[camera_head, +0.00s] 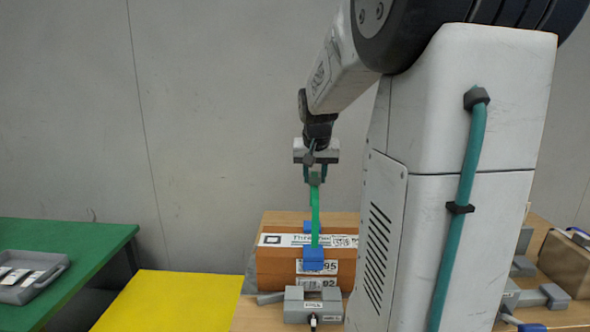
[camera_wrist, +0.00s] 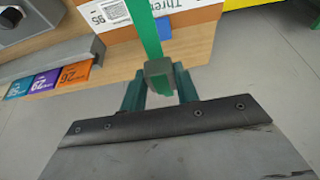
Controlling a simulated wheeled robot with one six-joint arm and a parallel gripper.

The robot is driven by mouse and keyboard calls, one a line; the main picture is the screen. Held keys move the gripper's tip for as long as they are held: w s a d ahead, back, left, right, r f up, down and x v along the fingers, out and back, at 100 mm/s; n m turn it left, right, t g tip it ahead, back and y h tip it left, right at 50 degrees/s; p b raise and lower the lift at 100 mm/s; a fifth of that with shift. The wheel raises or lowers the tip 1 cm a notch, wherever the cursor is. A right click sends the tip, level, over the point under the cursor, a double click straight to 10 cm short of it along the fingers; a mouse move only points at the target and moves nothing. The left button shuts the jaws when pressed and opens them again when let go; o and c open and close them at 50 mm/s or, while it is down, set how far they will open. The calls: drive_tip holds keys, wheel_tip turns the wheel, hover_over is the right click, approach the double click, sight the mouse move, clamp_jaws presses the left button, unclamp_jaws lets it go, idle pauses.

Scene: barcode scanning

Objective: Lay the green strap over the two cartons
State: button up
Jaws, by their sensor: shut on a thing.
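My gripper (camera_head: 315,176) is above the cartons, shut on the grey end piece of the green strap (camera_head: 315,212). In the wrist view this end piece (camera_wrist: 159,75) sits between my two green fingers, and the strap (camera_wrist: 148,30) runs away from it. In the head view the strap hangs almost straight down to the brown cartons (camera_head: 276,264), which seem to be stacked and carry white labels. A blue piece (camera_head: 313,259) is at the front face, by the strap's lower part. Another blue piece (camera_head: 311,226) shows behind the strap. The strap's far end is not clear.
A grey fixture (camera_head: 312,306) stands in front of the cartons on the wooden table. A green table (camera_head: 70,240) with a grey tray (camera_head: 28,276) is at left, beside a yellow surface (camera_head: 168,301). Another brown box (camera_head: 567,262) and grey fixtures stand at right. Coloured number tags (camera_wrist: 46,81) lie along the table edge.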

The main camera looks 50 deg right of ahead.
drive_tip(key=shift+d+f, duration=0.15)
drive_tip(key=shift+f, duration=0.1)
drive_tip(key=shift+w+f, duration=0.1)
drive_tip(key=shift+f, duration=7.85)
drive_tip(key=o, duration=1.1)
drive_tip(key=shift+r, duration=0.1)
drive_tip(key=v, duration=0.7)
drive_tip(key=shift+a+r, duration=0.25)
drive_tip(key=shift+r, duration=0.05)
